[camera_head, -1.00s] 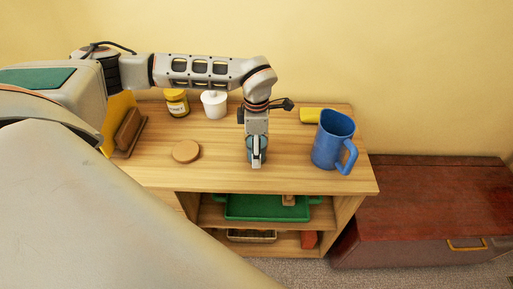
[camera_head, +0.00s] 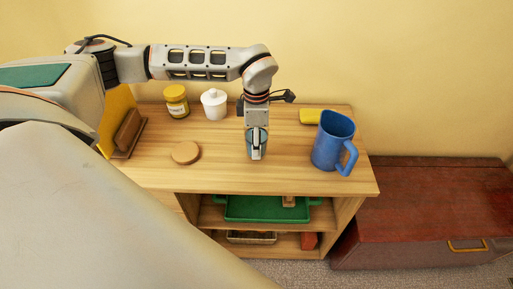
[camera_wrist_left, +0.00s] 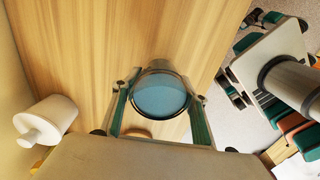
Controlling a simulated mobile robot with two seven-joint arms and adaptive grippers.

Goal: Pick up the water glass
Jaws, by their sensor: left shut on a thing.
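The water glass (camera_wrist_left: 158,95) is a round, see-through vessel with a bluish inside, seen from above in the wrist view. My left gripper (camera_head: 256,157) is shut on it, with one green-padded finger on each side of the glass. In the head view the gripper hides most of the glass, and only bluish edges of it (camera_head: 249,143) show beside the fingers. The glass is over the wooden shelf top (camera_head: 215,170). I cannot clearly tell how far its base is above the wood. My right gripper is not in view.
A blue jug (camera_head: 331,142) stands to the right, with a yellow object (camera_head: 310,116) behind it. A round wooden coaster (camera_head: 186,152) lies left of the gripper. A honey jar (camera_head: 176,102) and a white lidded pot (camera_head: 214,103) stand at the back.

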